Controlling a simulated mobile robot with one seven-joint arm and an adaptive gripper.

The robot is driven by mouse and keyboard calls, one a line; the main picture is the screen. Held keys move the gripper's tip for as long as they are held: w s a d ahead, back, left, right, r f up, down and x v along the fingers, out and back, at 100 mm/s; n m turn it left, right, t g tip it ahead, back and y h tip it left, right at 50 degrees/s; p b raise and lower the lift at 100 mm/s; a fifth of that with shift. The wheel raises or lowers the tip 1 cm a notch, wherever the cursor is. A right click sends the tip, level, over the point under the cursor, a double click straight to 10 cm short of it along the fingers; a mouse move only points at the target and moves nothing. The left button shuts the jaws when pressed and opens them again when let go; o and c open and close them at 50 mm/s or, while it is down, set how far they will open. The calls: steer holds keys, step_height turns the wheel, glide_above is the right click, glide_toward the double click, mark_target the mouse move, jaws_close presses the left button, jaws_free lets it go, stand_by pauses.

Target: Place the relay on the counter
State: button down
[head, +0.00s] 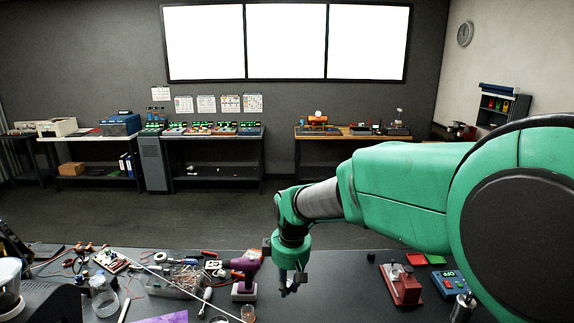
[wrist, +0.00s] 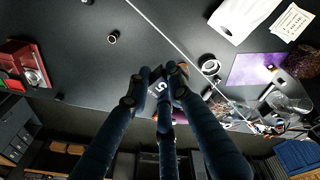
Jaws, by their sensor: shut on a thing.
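My gripper (head: 290,284) hangs at the end of my green arm over the dark counter (head: 340,280), right of the purple drill. In the wrist view my gripper (wrist: 158,84) is shut on a small dark block, the relay (wrist: 161,88), which has white marking on it. The fingers cover much of the relay. In the head view it barely shows between the fingers. The bare counter top (wrist: 165,50) lies beyond the fingertips in the wrist view. I cannot tell whether the relay touches it.
A purple drill (head: 245,270) stands left of my gripper, near a cluttered bin (head: 175,280). A red device (head: 402,286) and a blue meter (head: 449,283) stand on the right. The counter between gripper and red device is largely clear. A small ring (wrist: 113,37) lies on it.

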steer(key=s+d+r+m+t+b, duration=0.1)
steer(key=s+d+r+m+b, duration=0.15)
steer(key=s+d, duration=0.5)
steer(key=s+d+r+m+t+b, duration=0.1)
steer(key=s+d+r+m+b, duration=0.1)
steer(key=s+d+r+m, duration=0.35)
steer(key=s+d+f+m+t+b, duration=0.1)
steer(key=s+d, duration=0.3)
steer(key=s, duration=0.5)
steer(key=s+d+f+m+b, duration=0.2)
steer(key=s+d+f+b, duration=0.1)
steer(key=s, duration=0.6)
steer(key=shift+s+d+f+m+t+h, duration=0.3)
steer(key=shift+d+f+m+t, duration=0.1)
steer(key=shift+d, duration=0.05)
